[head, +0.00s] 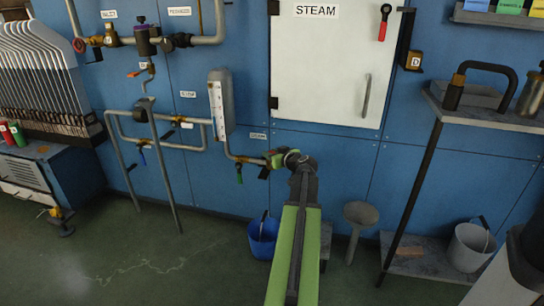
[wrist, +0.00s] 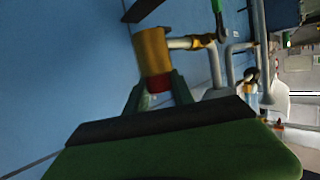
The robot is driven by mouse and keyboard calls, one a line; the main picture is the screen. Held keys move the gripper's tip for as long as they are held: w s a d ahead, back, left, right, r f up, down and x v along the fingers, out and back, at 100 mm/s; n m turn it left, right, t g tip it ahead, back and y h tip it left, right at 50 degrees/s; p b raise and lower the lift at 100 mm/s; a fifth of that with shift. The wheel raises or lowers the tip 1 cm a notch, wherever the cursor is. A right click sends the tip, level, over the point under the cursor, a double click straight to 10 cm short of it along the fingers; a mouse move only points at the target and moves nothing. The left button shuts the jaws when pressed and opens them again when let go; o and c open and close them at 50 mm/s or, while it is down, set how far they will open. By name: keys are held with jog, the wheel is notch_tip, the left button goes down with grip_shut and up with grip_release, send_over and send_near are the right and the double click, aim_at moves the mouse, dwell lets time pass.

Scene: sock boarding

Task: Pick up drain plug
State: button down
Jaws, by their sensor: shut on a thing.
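The drain plug (wrist: 159,83) looks like the dark red end piece below a brass cylinder (wrist: 152,52) in the wrist view. My gripper (wrist: 158,97) has its two dark green fingers on either side of the red piece and is shut on it. The red piece looks in line with and touching the brass cylinder; I cannot tell whether it is seated in it. In the head view my gripper (head: 279,158) is at the right end of the low pipe on the blue wall, and it hides the plug there.
A green-handled valve (head: 239,174) hangs from the pipe just left of my gripper. A blue bucket (head: 262,238) and a grey funnel (head: 360,215) stand below. A shelf (head: 490,110) with a black leg is to the right. The white STEAM cabinet (head: 325,75) is above.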

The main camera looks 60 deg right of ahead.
aim_at(272, 152)
notch_tip(272, 152, up, 5)
jog(key=p, duration=0.4)
jog(key=shift+f, duration=0.2)
jog(key=s+r+p, duration=0.6)
jog(key=s, duration=0.5)
jog(key=shift+s+a+r+p, duration=0.2)
jog(key=shift+s+a+p, duration=0.1)
jog(key=shift+a+p, duration=0.1)
jog(key=shift+a, duration=0.1)
